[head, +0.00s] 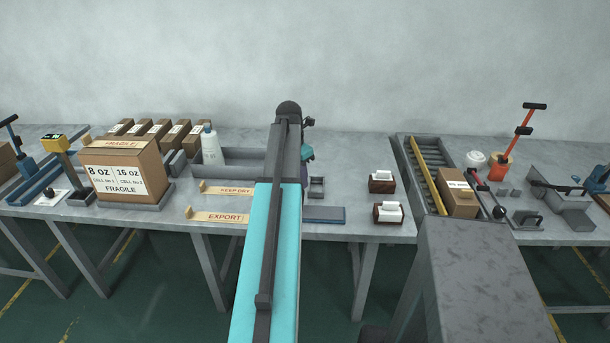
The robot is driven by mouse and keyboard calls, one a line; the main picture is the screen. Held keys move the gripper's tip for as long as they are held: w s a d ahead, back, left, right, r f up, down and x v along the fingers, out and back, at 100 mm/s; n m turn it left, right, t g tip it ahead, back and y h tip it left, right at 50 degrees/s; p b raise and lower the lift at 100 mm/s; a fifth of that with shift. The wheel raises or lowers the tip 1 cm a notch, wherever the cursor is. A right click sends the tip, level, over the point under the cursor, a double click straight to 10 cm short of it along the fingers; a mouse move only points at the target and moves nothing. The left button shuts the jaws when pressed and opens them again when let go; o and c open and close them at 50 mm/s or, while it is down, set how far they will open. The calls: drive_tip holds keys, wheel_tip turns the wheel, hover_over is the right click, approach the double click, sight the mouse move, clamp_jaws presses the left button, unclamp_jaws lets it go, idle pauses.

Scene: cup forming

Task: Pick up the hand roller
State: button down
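I cannot make out a hand roller for certain in the head view. My arm reaches forward over the middle of the table (355,152) and covers a strip of it. Small teal and purple parts show beside the arm's far end. My gripper's fingers are hidden behind the arm, so I cannot tell whether they hold anything. A flat blue pad (325,214) lies just right of the arm at the front edge, partly covered. A small grey holder (316,186) stands behind it.
Left are a large FRAGILE carton (124,168), a white bottle (211,145), and KEEP DRY and EXPORT strips (219,217). Right are two label boxes (382,181), a yellow-railed conveyor (425,160) with a carton (457,193), and an orange lever device (500,167).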

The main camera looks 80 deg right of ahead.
drive_tip(key=shift+w+a+r, duration=0.1)
drive_tip(key=shift+w+a, duration=0.1)
drive_tip(key=shift+a, duration=0.6)
drive_tip(key=shift+w, duration=0.15)
idle(0.8)
